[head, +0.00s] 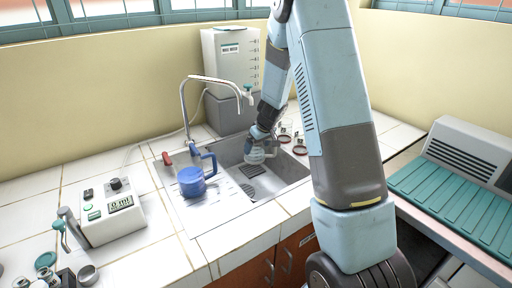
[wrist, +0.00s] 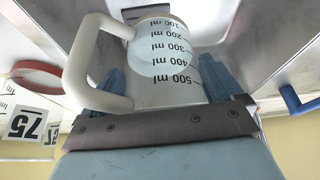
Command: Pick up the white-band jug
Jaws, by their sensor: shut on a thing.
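The white-band jug (wrist: 165,75) is a clear measuring jug with a thick white handle and black ml marks. In the wrist view it sits between the two blue fingers of my gripper (wrist: 163,88), which is shut on it. In the head view my gripper (head: 262,142) is at the sink basin, with the pale jug (head: 255,156) just below it. Whether the jug touches the basin floor cannot be told. My fingers and wrist hide part of it.
A blue jug (head: 191,181) stands on the drainboard left of the steel sink (head: 283,182). A curved tap (head: 183,98) rises behind it. A white tank (head: 231,58) stands at the back. Red-ringed items (head: 299,150) are right of the sink. A meter box (head: 109,211) is at left.

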